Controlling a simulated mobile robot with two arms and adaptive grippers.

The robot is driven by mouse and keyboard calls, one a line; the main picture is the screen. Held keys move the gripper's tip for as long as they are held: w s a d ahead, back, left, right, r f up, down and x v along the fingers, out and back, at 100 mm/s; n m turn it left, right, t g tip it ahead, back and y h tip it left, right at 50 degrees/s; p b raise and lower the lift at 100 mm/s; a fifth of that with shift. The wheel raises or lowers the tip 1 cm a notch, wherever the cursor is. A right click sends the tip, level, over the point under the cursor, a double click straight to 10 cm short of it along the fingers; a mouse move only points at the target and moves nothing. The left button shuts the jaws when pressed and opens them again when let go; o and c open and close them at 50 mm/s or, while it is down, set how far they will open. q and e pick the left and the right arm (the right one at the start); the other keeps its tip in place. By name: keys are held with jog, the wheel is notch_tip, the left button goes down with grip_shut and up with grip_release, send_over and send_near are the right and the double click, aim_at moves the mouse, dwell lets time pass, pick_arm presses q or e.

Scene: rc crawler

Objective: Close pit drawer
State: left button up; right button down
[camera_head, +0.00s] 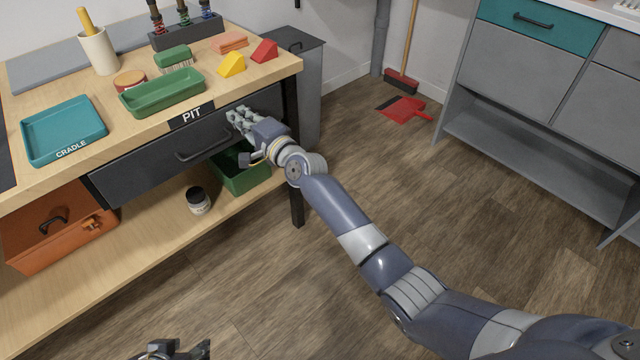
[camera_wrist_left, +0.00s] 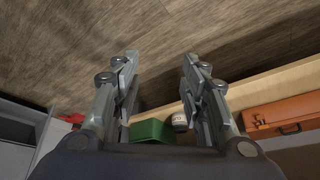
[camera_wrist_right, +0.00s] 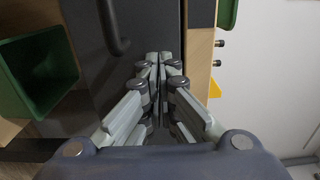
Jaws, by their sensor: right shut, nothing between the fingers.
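The pit drawer (camera_head: 150,172) is the dark grey front under the bench top, below the PIT label (camera_head: 191,115). Its black bar handle (camera_head: 205,150) shows at the middle of the front. The front looks about in line with the bench edge; I cannot tell whether a small gap is left. My right gripper (camera_head: 238,115) is at the right part of the drawer front, fingertips touching or very close to it. In the right wrist view its fingers (camera_wrist_right: 160,62) are together and empty, with the handle (camera_wrist_right: 114,28) to their left. My left gripper (camera_wrist_left: 158,62) is open and empty, away from the drawer.
On the bench top are a green tray (camera_head: 165,97), a teal cradle tray (camera_head: 64,132) and several small items.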

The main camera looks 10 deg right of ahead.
pick_arm(q)
jog(key=shift+w+d+r+t, duration=0.25)
jog(key=shift+w+t, duration=0.1)
jog(key=shift+w, duration=0.3)
jog(key=shift+w+d+r+t, duration=0.1)
jog(key=shift+w+r+t, duration=0.2)
jog(key=shift+w, duration=0.3)
pick_arm(e)
jog(key=shift+w+a+r, duration=0.15)
jog(key=shift+w+r, duration=0.15)
jog(key=shift+w, duration=0.05)
